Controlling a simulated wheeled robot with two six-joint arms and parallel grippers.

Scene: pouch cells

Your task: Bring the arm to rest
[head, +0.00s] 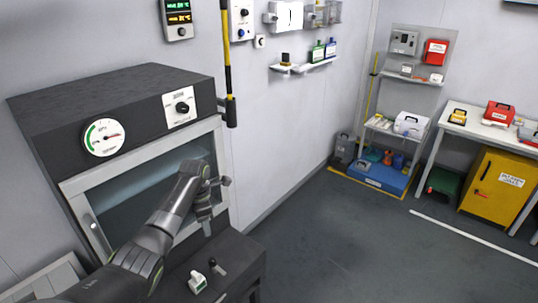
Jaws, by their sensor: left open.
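My left arm (160,229) comes in from the lower left and reaches up in front of a dark cabinet (110,93) with a glass window. My left gripper (206,231) points down at the window's lower right, above the dark ledge in front of the cabinet. It is open, and I see nothing between its fingers. My right gripper is not in view.
A round gauge (103,137) is on the cabinet front. Open floor (345,245) lies to the right, with shelves and a yellow cabinet (496,181) beyond.

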